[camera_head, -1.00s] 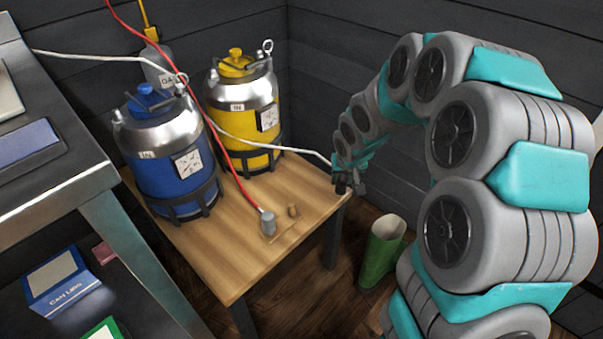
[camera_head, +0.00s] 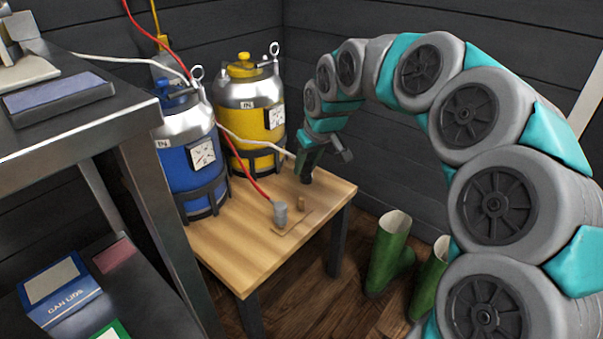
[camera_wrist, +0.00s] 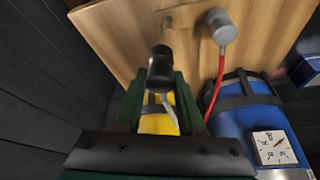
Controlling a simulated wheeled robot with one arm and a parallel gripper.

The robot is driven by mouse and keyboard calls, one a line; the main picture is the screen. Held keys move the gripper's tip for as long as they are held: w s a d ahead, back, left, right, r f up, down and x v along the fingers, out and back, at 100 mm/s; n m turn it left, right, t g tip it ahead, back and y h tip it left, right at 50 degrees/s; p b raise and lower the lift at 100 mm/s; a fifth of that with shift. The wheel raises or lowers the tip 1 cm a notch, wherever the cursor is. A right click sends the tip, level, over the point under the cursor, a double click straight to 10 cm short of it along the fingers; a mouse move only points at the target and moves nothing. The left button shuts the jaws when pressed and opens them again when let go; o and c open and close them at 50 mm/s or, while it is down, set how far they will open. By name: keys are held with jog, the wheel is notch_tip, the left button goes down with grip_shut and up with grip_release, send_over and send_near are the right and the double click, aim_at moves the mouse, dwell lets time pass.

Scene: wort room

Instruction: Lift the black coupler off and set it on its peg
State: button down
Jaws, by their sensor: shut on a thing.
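The black coupler (camera_wrist: 160,70) is between the green fingers of my gripper (camera_wrist: 158,88) in the wrist view. The gripper is shut on it, and a white hose (camera_head: 250,139) runs to it. In the head view my gripper (camera_head: 309,168) is low over the back right of the wooden table (camera_head: 240,252), to the right of the yellow keg (camera_head: 258,122). I cannot tell whether the coupler touches the table. A small wooden peg (camera_head: 301,203) stands in front of the gripper, on a thin plate. Beside it a grey coupler (camera_head: 280,213) with a red hose stands on the plate.
A blue keg (camera_head: 190,160) stands left of the yellow keg, on the table. The red hose (camera_head: 258,188) crosses in front of the kegs. A metal shelf (camera_head: 95,105) is at left. Green boots (camera_head: 388,250) stand on the floor at right.

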aim_at(303, 176)
jog(key=shift+s+a+r+n, duration=0.15)
jog(key=shift+a+r+n, duration=0.15)
jog(key=shift+a, duration=0.25)
jog(key=shift+f+b, duration=1.3)
jog(key=shift+f, duration=1)
jog(key=shift+f, duration=1.7)
dwell(0.8)
grip_release()
dwell(0.5)
jog(key=shift+r, duration=0.1)
jog(key=shift+s+r+p, duration=0.1)
jog(key=shift+r+p, duration=1.6)
jog(key=shift+r, duration=1.7)
